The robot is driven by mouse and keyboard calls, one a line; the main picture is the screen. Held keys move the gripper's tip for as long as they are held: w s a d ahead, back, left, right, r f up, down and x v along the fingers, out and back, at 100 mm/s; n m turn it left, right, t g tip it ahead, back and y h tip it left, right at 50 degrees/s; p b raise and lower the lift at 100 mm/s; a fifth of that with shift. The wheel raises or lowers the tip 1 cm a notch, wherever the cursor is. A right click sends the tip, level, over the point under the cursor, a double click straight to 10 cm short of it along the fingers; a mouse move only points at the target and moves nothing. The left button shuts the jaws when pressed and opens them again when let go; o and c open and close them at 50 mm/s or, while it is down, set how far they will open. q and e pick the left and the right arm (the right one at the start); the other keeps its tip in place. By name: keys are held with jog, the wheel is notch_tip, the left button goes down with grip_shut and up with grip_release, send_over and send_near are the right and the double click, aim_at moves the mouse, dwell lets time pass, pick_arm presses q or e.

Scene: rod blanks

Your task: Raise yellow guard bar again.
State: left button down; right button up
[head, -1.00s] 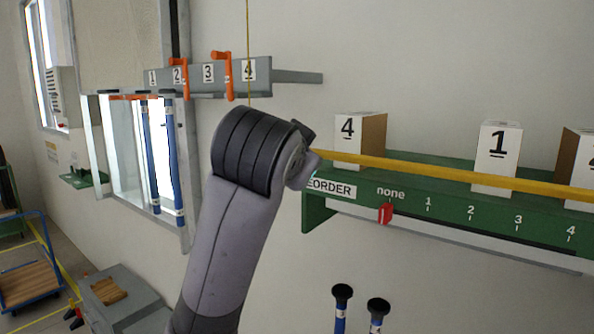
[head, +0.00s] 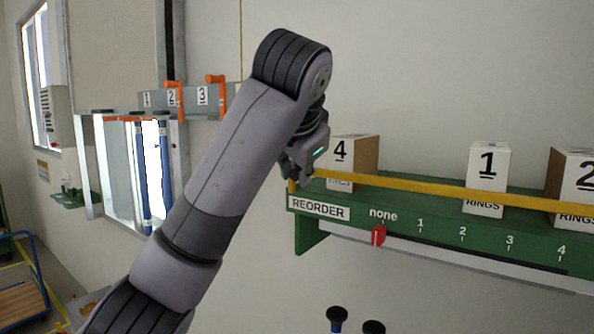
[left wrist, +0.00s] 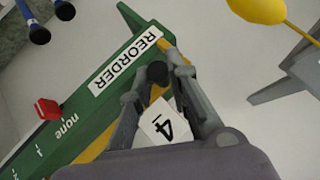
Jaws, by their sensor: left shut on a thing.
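The yellow guard bar (head: 420,186) runs across the front of the green shelf (head: 330,230), nearly level, in front of the numbered boxes. My left gripper (head: 298,180) is at the bar's left end, above the REORDER label, and is shut on the bar. My forearm comes in from the lower left. In the left wrist view my left gripper's fingers (left wrist: 160,85) flank a dark round knob (left wrist: 157,72), with a strip of the yellow bar (left wrist: 93,150) beside the shelf. The exact contact is partly hidden by the fingers. My right gripper is out of view.
A red slider (head: 378,235) sits at "none". A numbered grey rack (head: 205,100) with orange clips is behind my arm. A yellow cord (head: 240,40) hangs there.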

pick_arm(q)
jog(key=c, duration=1.8)
grip_release()
jog(key=shift+o, duration=1.3)
jog(key=shift+w+d+f, duration=0.1)
jog(key=shift+w, duration=0.1)
jog(key=v, duration=1.2)
jog(key=shift+f, duration=0.1)
